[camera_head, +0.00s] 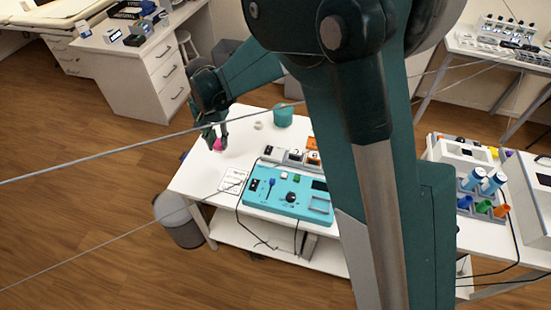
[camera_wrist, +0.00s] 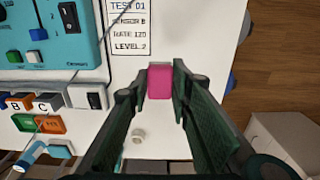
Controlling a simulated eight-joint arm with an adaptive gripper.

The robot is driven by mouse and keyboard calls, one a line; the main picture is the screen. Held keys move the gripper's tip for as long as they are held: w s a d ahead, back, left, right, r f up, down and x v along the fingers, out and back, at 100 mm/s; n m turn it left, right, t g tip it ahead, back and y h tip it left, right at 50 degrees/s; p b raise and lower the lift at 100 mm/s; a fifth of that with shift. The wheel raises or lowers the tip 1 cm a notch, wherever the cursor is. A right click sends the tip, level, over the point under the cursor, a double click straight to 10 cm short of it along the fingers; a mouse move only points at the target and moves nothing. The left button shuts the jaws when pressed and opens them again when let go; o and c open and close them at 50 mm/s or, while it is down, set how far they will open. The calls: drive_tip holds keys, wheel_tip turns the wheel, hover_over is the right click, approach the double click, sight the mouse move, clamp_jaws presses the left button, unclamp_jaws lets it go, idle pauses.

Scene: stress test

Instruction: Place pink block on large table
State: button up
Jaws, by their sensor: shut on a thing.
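The pink block (camera_wrist: 160,81) sits between the fingertips of my gripper (camera_wrist: 157,88) in the wrist view, and the gripper is shut on it. In the head view my gripper (camera_head: 216,137) is over the left part of a white table (camera_head: 198,184), with a bit of the pink block (camera_head: 217,145) showing below the fingers. The white tabletop (camera_wrist: 210,38) lies beneath the block in the wrist view. I cannot tell how large the gap between block and tabletop is, or whether they touch.
A teal control panel (camera_head: 288,196), a printed label sheet (camera_head: 233,181), a teal cup (camera_head: 283,116) and a small white round piece (camera_head: 258,126) are on this table. A grey bin (camera_head: 178,222) stands on the floor. My arm hides the table's right part.

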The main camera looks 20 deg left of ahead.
drive_tip(key=shift+f+b, duration=0.3)
drive_tip(key=shift+f, duration=2.85)
drive_tip(key=shift+f, duration=1.85)
drive_tip(key=shift+f, duration=0.1)
drive_tip(key=o, duration=0.8)
drive_tip(key=shift+b, duration=0.3)
drive_tip(key=shift+c, duration=0.2)
drive_tip(key=shift+o, duration=0.3)
wheel_tip(320, 180, up, 12)
drive_tip(key=shift+r+p, duration=0.1)
drive_tip(key=shift+p, duration=0.55)
